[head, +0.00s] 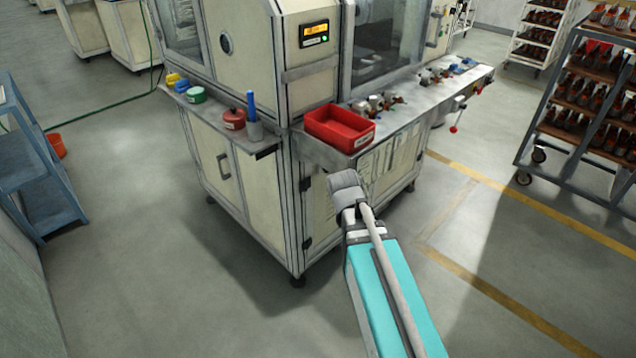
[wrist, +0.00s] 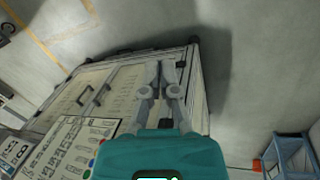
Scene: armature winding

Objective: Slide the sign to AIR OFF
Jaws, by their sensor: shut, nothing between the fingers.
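I cannot make out a sign reading AIR OFF in either view; the lettering is too small to read. The cream machine cabinet (head: 245,185) stands in front of me in the head view. Posted sheets with print show on its front face, partly behind my arm. In the wrist view, a printed panel (wrist: 72,148) with coloured dots lies at the lower left. My gripper (wrist: 170,72) is shut and empty, seen against the cabinet front in the wrist view. In the head view my arm hides the gripper's fingers.
A red bin (head: 340,128) sits on the cabinet's corner ledge. Valves and fittings (head: 385,102) line the right ledge. Coloured pots (head: 195,95) stand on the left ledge. A loaded rack (head: 590,110) is at right, a blue shelf (head: 35,160) at left. The floor between is clear.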

